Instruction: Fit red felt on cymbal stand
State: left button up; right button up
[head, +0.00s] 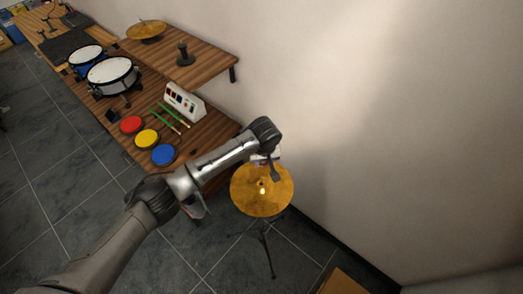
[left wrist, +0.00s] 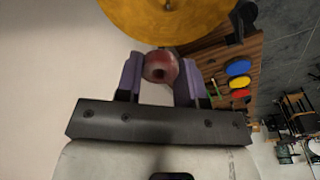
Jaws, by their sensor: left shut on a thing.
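The red felt (left wrist: 160,66) is a small round piece with a dark hole in its middle. In the left wrist view it sits between the two purple fingers of my left gripper (left wrist: 158,78), which is shut on it. In the head view my left gripper (head: 263,164) is by the upper edge of the gold cymbal (head: 262,200), and the felt is too small to make out clearly. The cymbal lies on its dark tripod stand (head: 266,250). In the left wrist view the cymbal (left wrist: 165,18) fills the top. My right gripper is not in view.
A wooden bench (head: 110,125) to the left holds drums (head: 112,75), coloured pads (head: 147,139), green sticks (head: 170,117) and a white box (head: 185,101). A shelf (head: 208,63) above it carries another cymbal (head: 146,30). The wall (head: 400,130) is close behind the stand.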

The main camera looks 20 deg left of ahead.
pick_arm(q)
jog(key=shift+s+f+n+p, duration=0.3)
jog(key=shift+s+p, duration=0.1)
jog(key=shift+p, duration=0.45)
jog(key=shift+s+a+f+p, duration=0.1)
jog(key=shift+s+f+p, duration=0.1)
jog(key=shift+f+p, duration=0.15)
jog(key=shift+f+b, duration=2.45)
jog(key=shift+b, duration=0.55)
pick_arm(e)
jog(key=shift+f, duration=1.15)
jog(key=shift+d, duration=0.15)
pick_arm(q)
jog(key=shift+p, duration=0.4)
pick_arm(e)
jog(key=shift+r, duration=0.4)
pick_arm(q)
jog(key=shift+p, duration=0.3)
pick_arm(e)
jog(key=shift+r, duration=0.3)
pick_arm(q)
jog(key=shift+f, duration=0.1)
jog(key=shift+f, duration=1)
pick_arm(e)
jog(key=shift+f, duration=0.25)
